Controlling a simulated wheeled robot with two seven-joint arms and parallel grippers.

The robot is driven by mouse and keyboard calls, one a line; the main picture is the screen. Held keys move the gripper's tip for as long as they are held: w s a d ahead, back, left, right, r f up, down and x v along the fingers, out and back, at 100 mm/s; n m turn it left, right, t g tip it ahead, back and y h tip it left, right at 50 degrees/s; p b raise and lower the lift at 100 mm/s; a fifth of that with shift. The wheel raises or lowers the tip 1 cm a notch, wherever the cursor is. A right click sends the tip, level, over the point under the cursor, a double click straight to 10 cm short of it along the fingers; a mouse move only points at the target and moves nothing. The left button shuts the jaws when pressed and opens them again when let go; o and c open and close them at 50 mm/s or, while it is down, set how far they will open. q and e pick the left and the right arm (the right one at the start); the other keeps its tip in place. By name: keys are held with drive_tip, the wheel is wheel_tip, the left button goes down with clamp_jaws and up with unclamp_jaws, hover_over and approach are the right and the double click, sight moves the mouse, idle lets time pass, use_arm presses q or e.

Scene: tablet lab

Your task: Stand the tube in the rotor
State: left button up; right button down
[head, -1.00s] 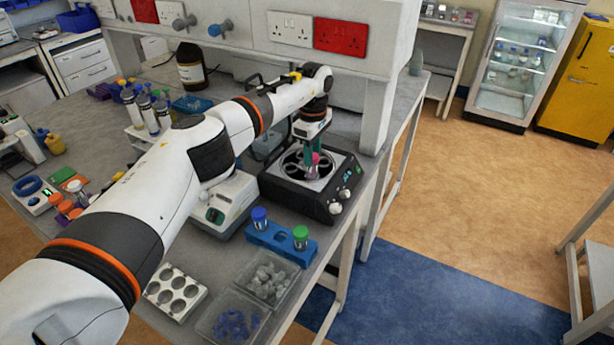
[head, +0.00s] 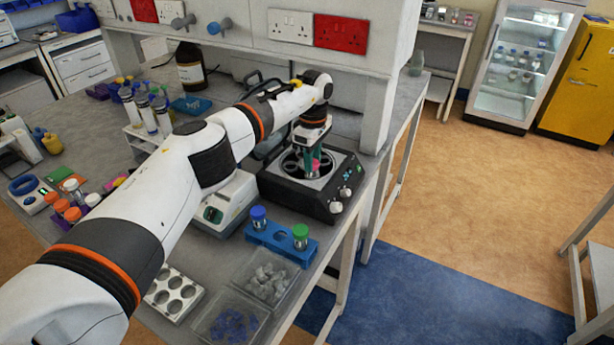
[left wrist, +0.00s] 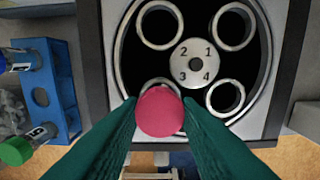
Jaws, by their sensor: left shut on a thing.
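The tube shows as a round pink-red cap (left wrist: 160,111) in the left wrist view, between the green fingers of my left gripper (left wrist: 160,118). In the head view the pink cap (head: 316,165) is small, with my left gripper (head: 312,158) closed on it. The rotor (left wrist: 195,65) has several ringed holes around a numbered hub. The cap overlaps the near edge of the lower-left hole, beside number 3. The tube's body is hidden under the cap, so I cannot tell how deep it stands. My right gripper is not in view.
The black centrifuge (head: 335,207) holds the rotor, with knobs on its front. A blue rack (head: 270,246) with blue-capped and green-capped tubes stands in front of it. A grey-white instrument (head: 225,208) stands left. The bench's right edge is close.

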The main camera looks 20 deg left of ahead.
use_arm(q)
drive_tip(key=o, duration=0.9)
